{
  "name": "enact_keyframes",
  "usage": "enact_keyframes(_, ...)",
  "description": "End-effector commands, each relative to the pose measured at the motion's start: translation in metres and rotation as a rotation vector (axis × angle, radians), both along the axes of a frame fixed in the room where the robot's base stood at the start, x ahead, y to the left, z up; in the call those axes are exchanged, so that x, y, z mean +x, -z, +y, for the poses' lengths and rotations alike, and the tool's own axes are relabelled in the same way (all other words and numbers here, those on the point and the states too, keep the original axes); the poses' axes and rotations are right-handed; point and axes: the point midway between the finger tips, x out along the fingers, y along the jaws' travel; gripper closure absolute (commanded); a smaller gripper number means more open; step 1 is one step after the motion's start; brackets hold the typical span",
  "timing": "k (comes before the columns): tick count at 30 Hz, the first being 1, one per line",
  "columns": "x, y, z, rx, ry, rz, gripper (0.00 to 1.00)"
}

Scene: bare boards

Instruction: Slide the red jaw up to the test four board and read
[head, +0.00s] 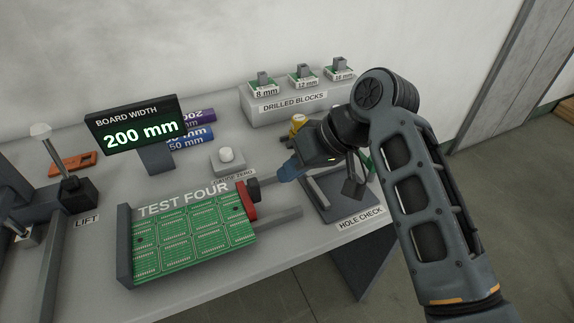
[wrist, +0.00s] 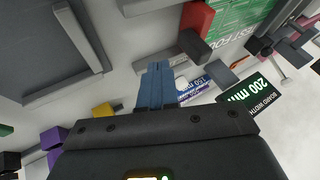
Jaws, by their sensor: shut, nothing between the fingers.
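The green test four board (head: 190,240) lies in a grey gauge with a fixed dark end plate at its left. The red jaw (head: 246,203) stands at the board's right end, against it or very close; I cannot tell which. The jaw bears a dark knob (head: 253,189), also seen in the wrist view (wrist: 193,45). My gripper (head: 284,176), with blue fingers, is shut and empty to the right of the knob. In the wrist view its fingertips (wrist: 158,66) look apart from the knob.
A grey rail (head: 280,217) runs right from the jaw. The hole check tray (head: 335,212) is close at right. A gauge zero button (head: 227,156) stands behind, with blue and purple bars (head: 192,136) beyond. Drilled blocks (head: 303,76) sit on a back shelf, and a lift (head: 75,190) stands left.

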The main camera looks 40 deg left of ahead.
Motion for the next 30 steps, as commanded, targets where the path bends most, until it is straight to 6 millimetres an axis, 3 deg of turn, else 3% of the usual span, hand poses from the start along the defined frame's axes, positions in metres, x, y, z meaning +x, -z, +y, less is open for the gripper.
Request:
enact_keyframes(18,0.028,-0.073,-0.048,0.001,0.003,-0.001,1.00)
enact_keyframes(30,0.030,-0.080,-0.053,0.000,0.002,0.000,1.00)
